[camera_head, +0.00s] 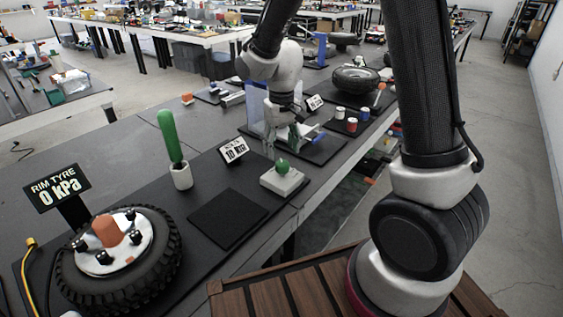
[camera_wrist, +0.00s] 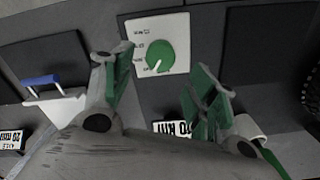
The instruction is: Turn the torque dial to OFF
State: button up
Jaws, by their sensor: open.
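The torque dial (camera_head: 281,165) is a round green knob on a pale box (camera_head: 283,182) on the bench. In the wrist view the dial (camera_wrist: 160,57) has a white pointer line towards its lower left. Small labels run along the left of its pale face (camera_wrist: 134,25), too small to read surely. My gripper (camera_head: 283,136) is above the dial, pointing down. In the wrist view my gripper (camera_wrist: 160,68) is open and empty, its green-padded fingers apart on either side of the dial. I cannot tell the exact height gap.
A green-handled tool (camera_head: 169,136) stands in a white holder (camera_head: 181,176) to the left. A tyre (camera_head: 120,277) with a "0 kPa" sign (camera_head: 57,187) is at front left. A bare black mat (camera_head: 228,218) lies in front.

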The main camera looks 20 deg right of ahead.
aim_at(281, 162)
notch_tip(281, 162, down, 6)
dwell(0.4)
jog(key=c, duration=1)
jog(key=shift+n, duration=3.5)
jog(key=o, duration=1)
